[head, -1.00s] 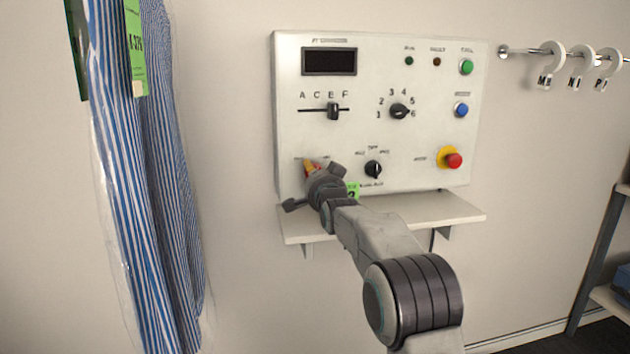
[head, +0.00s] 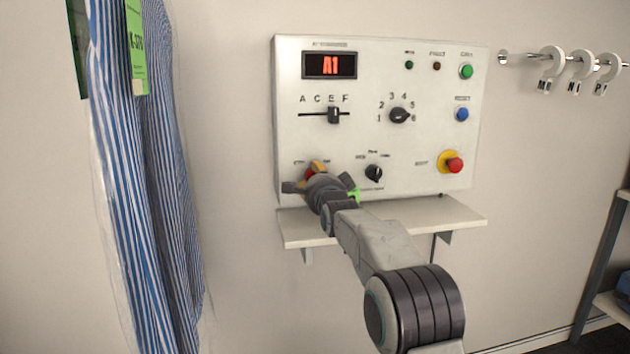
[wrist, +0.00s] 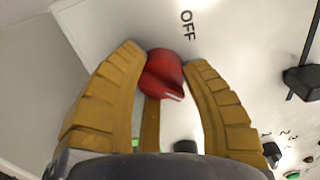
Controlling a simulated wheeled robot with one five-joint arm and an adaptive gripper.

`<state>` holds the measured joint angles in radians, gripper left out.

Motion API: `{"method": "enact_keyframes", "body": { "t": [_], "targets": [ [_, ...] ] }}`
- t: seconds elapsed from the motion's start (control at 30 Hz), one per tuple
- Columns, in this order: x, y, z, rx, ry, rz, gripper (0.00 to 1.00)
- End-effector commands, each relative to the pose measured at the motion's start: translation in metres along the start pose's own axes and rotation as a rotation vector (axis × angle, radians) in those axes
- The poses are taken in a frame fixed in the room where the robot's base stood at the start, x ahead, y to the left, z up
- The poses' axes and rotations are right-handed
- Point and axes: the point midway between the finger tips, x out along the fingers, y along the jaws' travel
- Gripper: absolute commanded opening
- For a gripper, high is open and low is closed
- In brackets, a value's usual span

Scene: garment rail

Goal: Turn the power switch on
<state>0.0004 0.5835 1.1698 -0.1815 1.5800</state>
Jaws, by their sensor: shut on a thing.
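The power switch is a red rotary knob (wrist: 162,76) at the lower left of the white control panel (head: 255,0) in the wrist view. It shows in the head view as a bit of red (head: 309,175) behind my gripper (head: 317,169). The panel's display (head: 330,65) is lit and reads A1 in red.
The panel also carries a slider (head: 333,115), a numbered dial (head: 399,115), a second selector (head: 373,173) and a red stop button (head: 454,164). A shelf (head: 450,208) juts out below. Striped garments (head: 150,150) hang at the left.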

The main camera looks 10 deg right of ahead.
Motion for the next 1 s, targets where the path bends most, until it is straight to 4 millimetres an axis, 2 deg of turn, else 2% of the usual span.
{"method": "enact_keyframes", "body": {
  "t": [0.03,0.43,0.47,0.5,0.73,1.0],
  "targets": [
    [-0.0004,-0.0044,-0.0006,0.004,0.001,-0.010,0.10],
    [-0.0004,-0.0045,-0.0007,0.007,0.001,-0.010,0.10],
    [-0.0004,-0.0045,-0.0007,0.007,0.001,-0.010,0.46],
    [-0.0004,-0.0044,-0.0007,0.007,0.001,-0.010,0.49],
    [-0.0002,-0.0019,-0.0005,0.006,0.001,-0.004,0.69],
    [0.0001,0.0001,-0.0004,0.005,0.001,0.000,0.69]
  ]
}}
